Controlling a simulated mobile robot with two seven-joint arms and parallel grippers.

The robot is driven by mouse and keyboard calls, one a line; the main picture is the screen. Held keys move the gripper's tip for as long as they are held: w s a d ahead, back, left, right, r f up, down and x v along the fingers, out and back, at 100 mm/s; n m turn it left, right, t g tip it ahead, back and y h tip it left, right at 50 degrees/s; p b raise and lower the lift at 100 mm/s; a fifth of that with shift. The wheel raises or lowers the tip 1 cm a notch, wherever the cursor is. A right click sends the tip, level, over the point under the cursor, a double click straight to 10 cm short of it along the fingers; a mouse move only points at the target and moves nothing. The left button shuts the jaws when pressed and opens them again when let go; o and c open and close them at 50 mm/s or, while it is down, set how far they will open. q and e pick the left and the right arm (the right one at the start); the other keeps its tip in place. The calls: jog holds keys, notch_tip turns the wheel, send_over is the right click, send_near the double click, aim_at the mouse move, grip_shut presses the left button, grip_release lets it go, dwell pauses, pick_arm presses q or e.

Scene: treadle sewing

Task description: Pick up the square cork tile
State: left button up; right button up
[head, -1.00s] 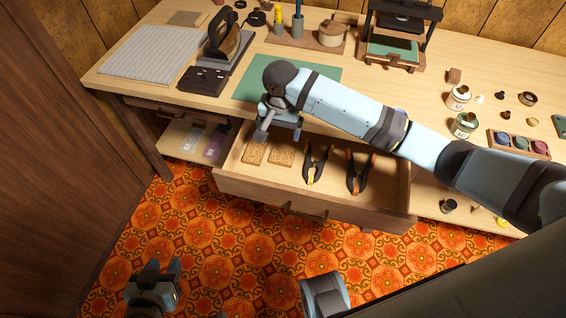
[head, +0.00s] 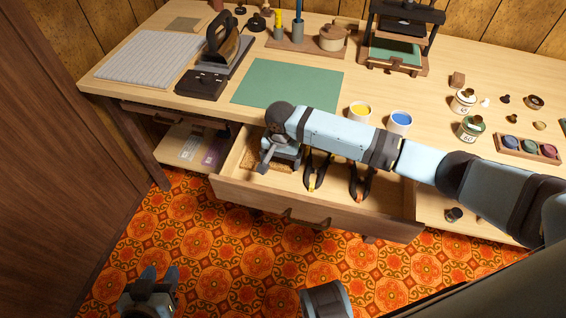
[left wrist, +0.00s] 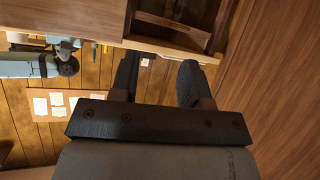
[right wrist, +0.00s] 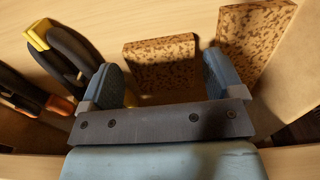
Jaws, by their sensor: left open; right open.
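Two speckled cork tiles lie on the drawer floor. In the right wrist view one tile (right wrist: 162,64) is ahead of and between my fingertips, and the other (right wrist: 255,42) lies to the right, cut by the picture edge. I cannot tell for sure which is square. My right gripper (head: 268,158) is open and empty, low in the drawer, and covers much of the cork in the head view. Its fingers (right wrist: 166,82) also show in the right wrist view; contact with the tile cannot be told. My left gripper (head: 157,278) is open and empty, above the floor.
The open drawer (head: 318,210) has walls around the tiles. Two black-handled clamp-like tools (head: 317,170) (head: 360,180) lie right of the gripper. A green mat (head: 288,85), yellow pot (head: 359,111) and blue pot (head: 400,121) sit on the table above. A brown panel (head: 50,150) stands left.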

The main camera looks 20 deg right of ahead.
jog(key=shift+f, duration=0.85)
jog(key=c, duration=0.7)
jog(key=shift+r, duration=0.1)
